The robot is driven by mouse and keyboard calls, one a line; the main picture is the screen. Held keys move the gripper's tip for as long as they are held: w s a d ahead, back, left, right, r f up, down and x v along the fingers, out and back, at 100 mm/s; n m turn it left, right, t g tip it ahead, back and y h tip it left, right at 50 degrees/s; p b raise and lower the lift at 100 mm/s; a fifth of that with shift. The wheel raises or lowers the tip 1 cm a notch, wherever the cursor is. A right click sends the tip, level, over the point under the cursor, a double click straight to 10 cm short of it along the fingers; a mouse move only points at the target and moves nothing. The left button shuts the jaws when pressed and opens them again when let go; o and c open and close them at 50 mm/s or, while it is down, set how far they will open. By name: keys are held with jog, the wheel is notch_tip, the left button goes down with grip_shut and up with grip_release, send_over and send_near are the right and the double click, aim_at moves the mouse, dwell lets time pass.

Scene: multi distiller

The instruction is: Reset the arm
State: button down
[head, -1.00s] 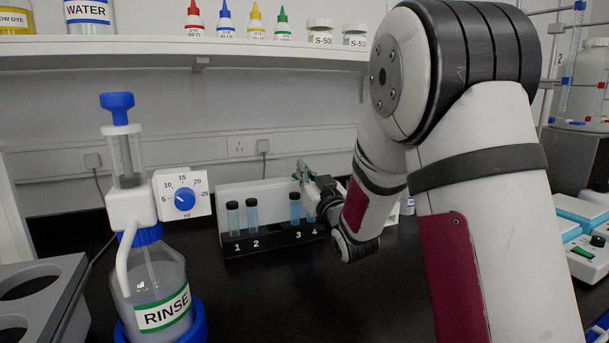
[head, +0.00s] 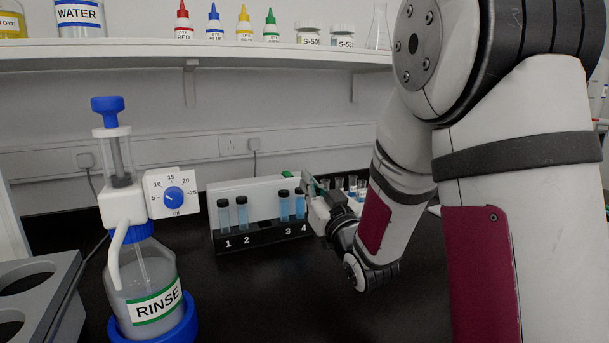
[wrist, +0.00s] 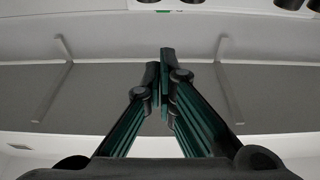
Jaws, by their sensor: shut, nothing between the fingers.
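My gripper (head: 309,185) is at the right end of the vial rack in the head view, beside vial 4. In the wrist view its dark green fingers (wrist: 164,75) are closed together with nothing between them. The wrist view faces the wall and the underside of the shelf. My arm reaches from the upper right down to the rack. The rack (head: 262,238) is black with a white back panel and holds capped vials of blue liquid in places 1, 2, 3 and 4. Vial 4 (head: 300,205) stands upright, close to the gripper; I cannot tell whether they touch.
A RINSE bottle (head: 150,285) with a dosing pump stands in front at the left, beside a grey holder (head: 40,285). Several small tubes (head: 352,187) show behind my gripper. A shelf (head: 130,47) with dye bottles runs above. The black bench in front of the rack is clear.

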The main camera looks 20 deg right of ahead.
jog(key=shift+s, duration=0.1)
dwell(0.6)
jog(key=s+a+f+g, duration=0.1)
jog(key=s+f+g, duration=0.2)
jog(key=s, duration=0.6)
jog(key=s+a+f+g+h, duration=0.1)
jog(key=s+a+f+g, duration=0.1)
jog(key=s+g, duration=0.5)
jog(key=s+a+f+m+g, duration=0.1)
jog(key=s+f+g, duration=0.3)
jog(key=s, duration=0.9)
jog(key=shift+a+f+g, duration=0.1)
jog(key=shift+a+g, duration=0.35)
jog(key=shift+g, duration=0.65)
jog(key=s+a+g, duration=0.2)
jog(key=s+g, duration=0.2)
jog(key=s, duration=1.1)
notch_tip(320, 180, up, 22)
jog(key=t+p, duration=0.3)
jog(key=p, duration=1.8)
jog(key=shift+w+a+r+n, duration=0.15)
jog(key=shift+w+r+n, duration=0.1)
jog(key=shift+w+n, duration=0.1)
